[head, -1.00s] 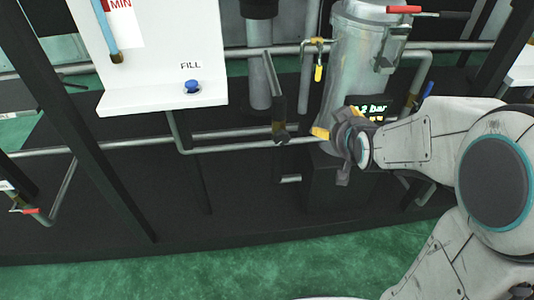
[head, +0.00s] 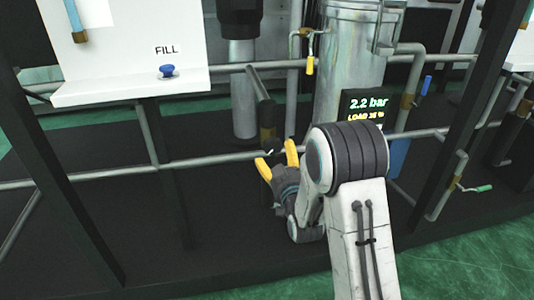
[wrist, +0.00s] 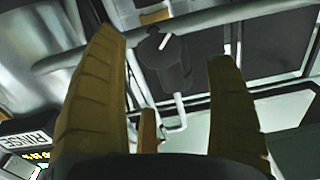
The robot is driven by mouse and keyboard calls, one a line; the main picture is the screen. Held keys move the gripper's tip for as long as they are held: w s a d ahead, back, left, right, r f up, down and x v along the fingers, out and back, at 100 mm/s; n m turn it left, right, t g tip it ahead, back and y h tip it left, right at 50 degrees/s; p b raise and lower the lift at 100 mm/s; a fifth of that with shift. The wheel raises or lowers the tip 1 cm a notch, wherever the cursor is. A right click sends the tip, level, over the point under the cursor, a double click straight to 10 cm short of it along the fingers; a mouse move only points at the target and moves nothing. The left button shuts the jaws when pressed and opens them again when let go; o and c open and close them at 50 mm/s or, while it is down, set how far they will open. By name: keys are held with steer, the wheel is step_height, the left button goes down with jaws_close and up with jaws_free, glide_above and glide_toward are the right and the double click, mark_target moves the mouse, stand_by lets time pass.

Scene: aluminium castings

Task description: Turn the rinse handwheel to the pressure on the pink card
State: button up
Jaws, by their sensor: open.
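The dark handwheel (wrist: 163,62), a ribbed knob with a white pointer line, sits on the grey pipe in the wrist view. My gripper (head: 277,159) is open, and its yellow fingers also show in the wrist view (wrist: 166,52). They stand to either side of the knob's image; I cannot tell whether they touch it. In the head view the knob is mostly hidden at the fingertips. The display (head: 368,106) reads 2.2 bar, its lower line partly covered by my arm. A RINSE label (wrist: 21,140) shows upside down in the wrist view. I see no pink card.
A grey pipe (head: 200,162) runs across behind my gripper. A white panel with a blue FILL knob (head: 167,71) is at upper left. A metal tank (head: 350,55) stands behind the display. Dark posts (head: 60,170) frame the left; green floor lies in front.

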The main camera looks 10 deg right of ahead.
mark_target(273, 147)
steer(key=shift+w+b, duration=0.65)
steer(key=shift+w, duration=2.9)
steer(key=shift+o, duration=0.2)
steer(key=c, duration=0.8)
steer(key=shift+r, duration=0.1)
steer(key=c, duration=0.4)
